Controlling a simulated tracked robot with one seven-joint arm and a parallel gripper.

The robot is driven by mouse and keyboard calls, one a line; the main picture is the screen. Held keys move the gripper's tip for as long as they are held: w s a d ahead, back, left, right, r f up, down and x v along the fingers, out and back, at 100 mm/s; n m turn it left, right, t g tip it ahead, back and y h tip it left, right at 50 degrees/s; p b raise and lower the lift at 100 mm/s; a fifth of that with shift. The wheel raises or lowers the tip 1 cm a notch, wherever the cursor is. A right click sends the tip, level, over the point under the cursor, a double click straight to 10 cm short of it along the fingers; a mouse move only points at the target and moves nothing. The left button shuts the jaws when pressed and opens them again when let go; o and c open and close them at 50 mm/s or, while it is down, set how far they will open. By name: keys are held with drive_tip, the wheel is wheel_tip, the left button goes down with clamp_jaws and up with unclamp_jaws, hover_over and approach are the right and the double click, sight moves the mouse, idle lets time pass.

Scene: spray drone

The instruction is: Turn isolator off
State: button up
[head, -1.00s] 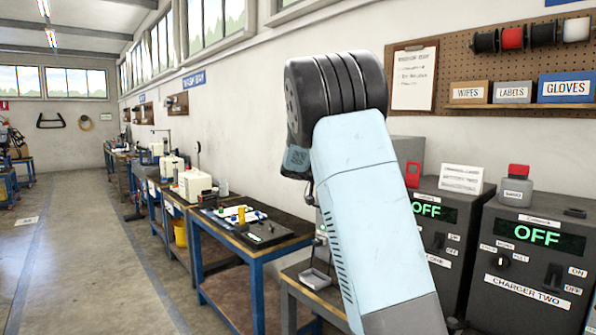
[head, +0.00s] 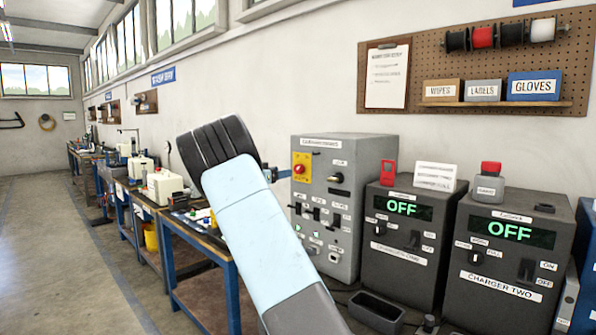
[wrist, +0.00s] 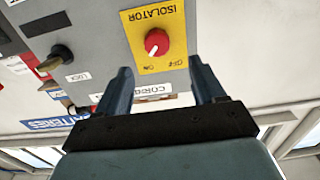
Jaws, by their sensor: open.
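The isolator is a red knob (wrist: 157,42) on a yellow plate (wrist: 178,22) in the wrist view, where its label appears upside down. ON and OFF marks sit on the knob's near side; a pale mark on the knob appears to face ON. In the head view the yellow isolator plate (head: 302,160) is on the upper left of a grey control cabinet (head: 350,150). My gripper (wrist: 161,68) is open and empty, its fingers spread either side of the knob's line but short of it. In the head view my arm hides most of the gripper.
A black selector knob (wrist: 61,52) and switches are beside the isolator on the panel. Two dark chargers (head: 408,235) reading OFF stand right of the cabinet. A dark tray (head: 376,312) lies in front. A blue-framed bench (head: 200,275) is to the left.

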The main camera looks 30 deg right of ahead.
sight(296, 169)
drive_tip(key=x, duration=0.9)
drive_tip(key=shift+f, duration=0.1)
drive_tip(key=shift+c, duration=0.3)
